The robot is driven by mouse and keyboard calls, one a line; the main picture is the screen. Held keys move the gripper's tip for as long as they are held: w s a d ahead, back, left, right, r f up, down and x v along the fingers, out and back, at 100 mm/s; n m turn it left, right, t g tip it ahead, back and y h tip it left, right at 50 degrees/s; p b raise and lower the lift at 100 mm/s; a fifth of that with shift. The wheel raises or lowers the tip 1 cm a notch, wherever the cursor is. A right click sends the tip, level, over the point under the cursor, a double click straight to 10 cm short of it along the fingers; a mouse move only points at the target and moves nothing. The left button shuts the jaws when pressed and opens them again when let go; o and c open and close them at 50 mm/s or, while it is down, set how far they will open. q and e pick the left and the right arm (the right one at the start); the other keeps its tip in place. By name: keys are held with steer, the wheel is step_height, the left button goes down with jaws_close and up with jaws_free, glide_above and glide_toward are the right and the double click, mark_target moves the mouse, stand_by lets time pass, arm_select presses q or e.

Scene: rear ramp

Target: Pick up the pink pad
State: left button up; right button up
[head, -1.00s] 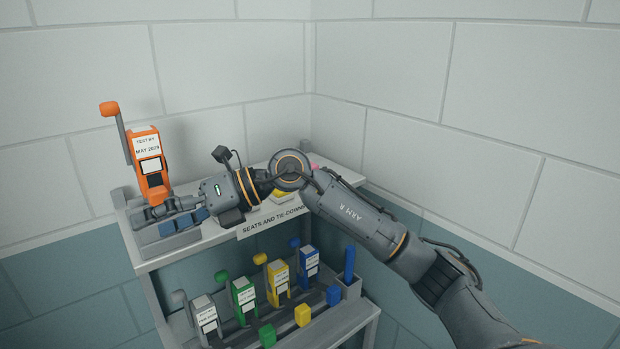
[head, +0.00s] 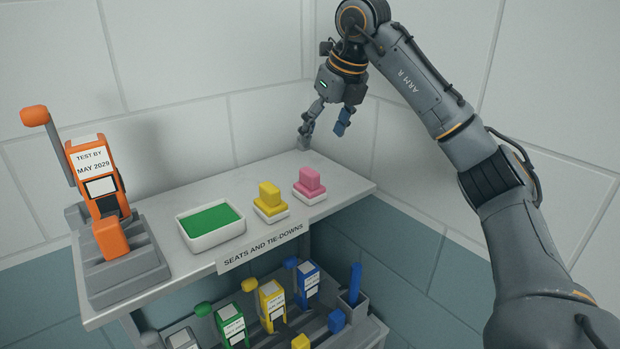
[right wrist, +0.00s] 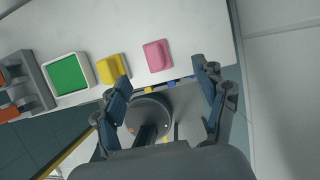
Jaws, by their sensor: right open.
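The pink pad (head: 309,181) sits upright on a small white base near the right end of the top shelf. It also shows in the right wrist view (right wrist: 157,56), ahead of the fingers and roughly between them. My right gripper (head: 323,137) is open and empty, pointing down above the back of the shelf, apart from the pad. Its two spread fingers also show in the right wrist view (right wrist: 160,75). My left gripper is in neither view.
A yellow pad (head: 269,198) stands just left of the pink one. A green pad in a white tray (head: 212,239) and an orange tie-down (head: 97,181) in a grey rack are further left. Walls close the back and right. Coloured tie-downs (head: 271,302) stand on the lower shelf.

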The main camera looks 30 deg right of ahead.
mark_target(311, 172)
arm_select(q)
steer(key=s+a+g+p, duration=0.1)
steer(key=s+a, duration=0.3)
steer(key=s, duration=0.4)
arm_select(e)
steer(key=f, duration=0.1)
steer(key=a+f, duration=0.1)
steer(key=f, duration=0.3)
steer(key=shift+w+a, duration=0.25)
steer(key=shift+a, duration=0.1)
steer(key=shift+w+d+f, duration=0.25)
steer(key=shift+w+f, duration=0.35)
steer(key=shift+f, duration=0.15)
steer(key=f+p, duration=0.2)
steer(key=shift+a+f, duration=0.2)
steer(key=shift+f, duration=0.1)
steer(key=x, duration=0.2)
steer(key=shift+w+d+f+p, duration=0.15)
steer(key=shift+w+f+p, duration=0.1)
steer(key=shift+p, duration=0.1)
steer(key=shift+s, duration=0.1)
steer(key=c, duration=1)
steer(key=shift+c, duration=1.1)
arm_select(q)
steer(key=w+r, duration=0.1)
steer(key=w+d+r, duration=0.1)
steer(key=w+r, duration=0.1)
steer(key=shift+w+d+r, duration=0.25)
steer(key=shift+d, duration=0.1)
